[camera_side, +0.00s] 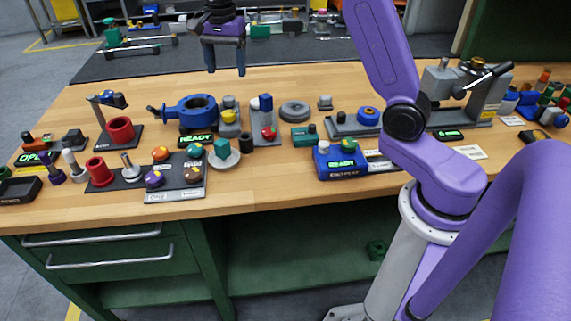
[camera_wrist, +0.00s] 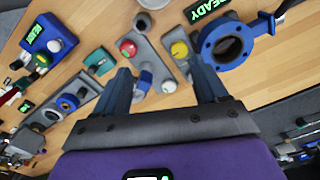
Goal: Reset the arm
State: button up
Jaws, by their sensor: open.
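My gripper (camera_side: 226,70) hangs above the back part of the wooden bench in the side view, its two fingers pointing down. In the wrist view the gripper (camera_wrist: 163,88) shows its two fingers spread apart with nothing between them. It is open and empty, clear of the bench parts. My purple arm stands on the right of the side view. The blue valve body (camera_side: 190,110) sits on the bench below and left of the gripper; it also shows at the upper right of the wrist view (camera_wrist: 208,40).
Several fixtures and parts cover the bench (camera_side: 255,185), including a red ring (camera_side: 120,130), a grey disc (camera_side: 294,111) and a blue box with a green display (camera_side: 340,162). A grey vise-like fixture (camera_side: 468,90) stands at the right. The bench's front strip is mostly clear.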

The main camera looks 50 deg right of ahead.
jog(key=s+a+n, duration=0.7)
jog(key=s+n, duration=0.1)
jog(key=s, duration=0.3)
jog(key=s+d+f+n, duration=0.1)
jog(key=s+f+n, duration=0.1)
jog(key=s+n, duration=0.7)
jog(key=s+d+f+n, duration=0.2)
jog(key=s+n, duration=0.7)
jog(key=s, duration=0.9)
jog(key=shift+d+f, duration=0.15)
jog(key=shift+f, duration=0.65)
